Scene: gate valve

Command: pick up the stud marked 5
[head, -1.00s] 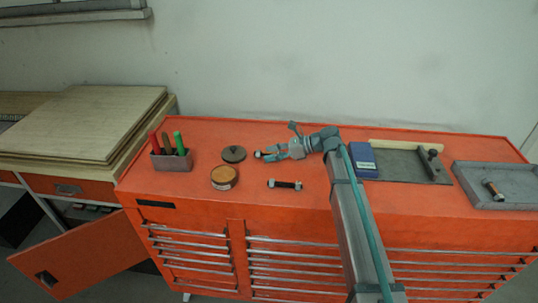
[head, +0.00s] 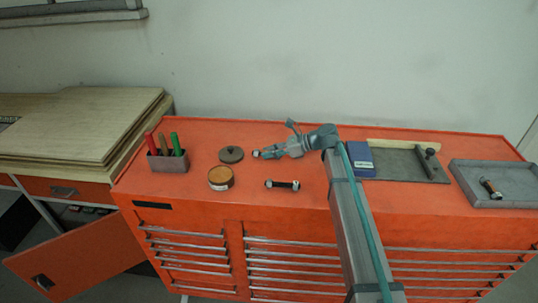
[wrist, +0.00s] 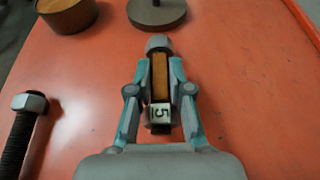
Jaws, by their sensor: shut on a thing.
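My gripper (wrist: 158,75) is shut on the stud marked 5 (wrist: 160,82), a short brownish rod with a grey nut at its far end and a white label reading 5 near the palm. The fingers lie along both sides of it. In the head view my gripper (head: 270,153) is over the orange cabinet top, and only the stud's nut end (head: 256,153) shows past the fingertips. I cannot tell how far it is above the surface. Another dark stud with nuts (head: 282,184) lies in front, and it shows at the left of the wrist view (wrist: 22,128).
A round tin (head: 220,177), a dark disc (head: 231,154) and a pen holder (head: 168,163) stand to the left. A blue box (head: 359,157), a grey plate (head: 400,165) and a grey tray (head: 468,187) with a stud (head: 490,188) are to the right. The cabinet top's front middle is mostly clear.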

